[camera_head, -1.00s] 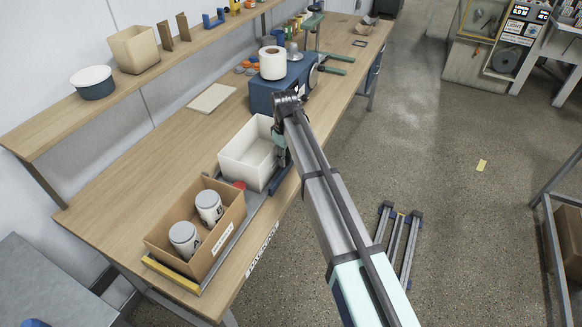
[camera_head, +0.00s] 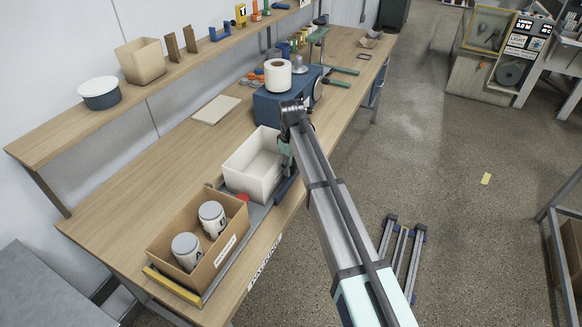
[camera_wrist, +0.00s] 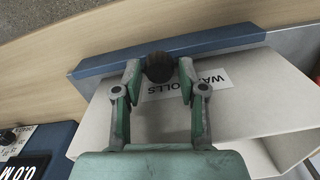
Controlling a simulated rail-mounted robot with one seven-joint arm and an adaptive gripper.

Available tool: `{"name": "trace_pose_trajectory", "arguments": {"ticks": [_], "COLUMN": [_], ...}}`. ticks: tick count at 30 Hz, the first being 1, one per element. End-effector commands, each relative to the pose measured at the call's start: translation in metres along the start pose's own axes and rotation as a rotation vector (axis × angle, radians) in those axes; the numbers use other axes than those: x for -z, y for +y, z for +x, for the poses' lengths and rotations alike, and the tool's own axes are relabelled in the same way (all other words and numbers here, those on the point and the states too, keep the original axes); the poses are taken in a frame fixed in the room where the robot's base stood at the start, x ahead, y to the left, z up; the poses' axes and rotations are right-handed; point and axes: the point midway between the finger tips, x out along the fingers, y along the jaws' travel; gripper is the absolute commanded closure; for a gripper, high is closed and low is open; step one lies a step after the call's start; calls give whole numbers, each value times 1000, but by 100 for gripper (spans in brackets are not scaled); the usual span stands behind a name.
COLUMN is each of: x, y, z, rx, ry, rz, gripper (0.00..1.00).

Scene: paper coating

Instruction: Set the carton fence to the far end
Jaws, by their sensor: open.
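A blue bar (camera_wrist: 170,52) with a dark round knob (camera_wrist: 158,67) runs along the labelled side of the white bin in the wrist view. It looks like the carton fence, though I cannot be sure. My gripper (camera_wrist: 160,75) is open, with one finger on each side of the knob. I cannot tell whether either finger touches it. In the head view my gripper (camera_head: 286,158) is at the right side of the white bin (camera_head: 243,180), and part of the blue bar (camera_head: 286,187) shows below it. An open carton (camera_head: 222,250) with two lidded jars stands nearer on a grey track.
A yellow bar (camera_head: 172,287) crosses the track's near end. A red knob (camera_head: 243,198) sits between carton and bin. A blue machine (camera_head: 272,106) with a white roll (camera_head: 277,75) stands beyond the bin. The wooden bench (camera_head: 135,195) is clear left of the carton.

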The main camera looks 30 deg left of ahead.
Motion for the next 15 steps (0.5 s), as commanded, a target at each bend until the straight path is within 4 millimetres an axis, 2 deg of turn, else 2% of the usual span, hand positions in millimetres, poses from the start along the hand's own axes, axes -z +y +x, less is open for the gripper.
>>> {"name": "trace_pose_trajectory", "arguments": {"ticks": [5, 15], "x": [1, 1], "y": [0, 0], "z": [-21, -86], "rx": [-1, -1], "ry": [2, 1], "rz": [0, 0], "gripper": [59, 59]}}
